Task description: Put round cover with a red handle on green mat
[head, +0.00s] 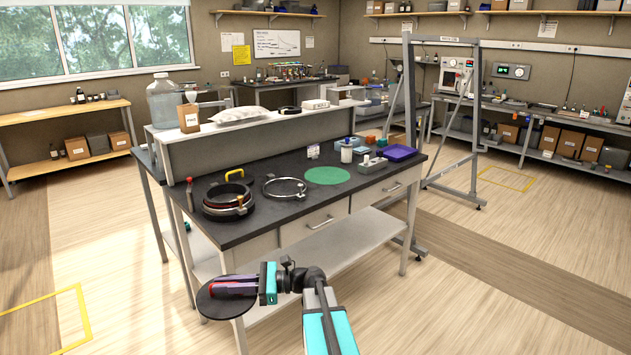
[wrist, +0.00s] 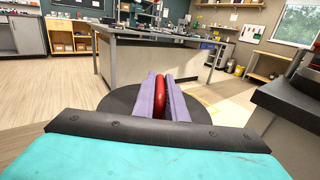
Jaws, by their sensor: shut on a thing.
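The round cover (head: 222,303) is a dark disc, held flat in the air in front of the bench, apart from it. My gripper (head: 236,287) is shut on its red handle, which shows between the purple fingers in the wrist view (wrist: 174,98). The fingers hide part of the disc (wrist: 120,100). The green mat (head: 328,175) is a flat round disc on the black bench top, well beyond my gripper and to its right. Nothing lies on the mat.
A black ring assembly (head: 228,208) with a yellow handle (head: 234,174) and a metal clamp ring (head: 284,187) lie left of the mat. A white jar (head: 346,153), a grey block (head: 373,165) and a purple tray (head: 400,153) stand behind and right of it.

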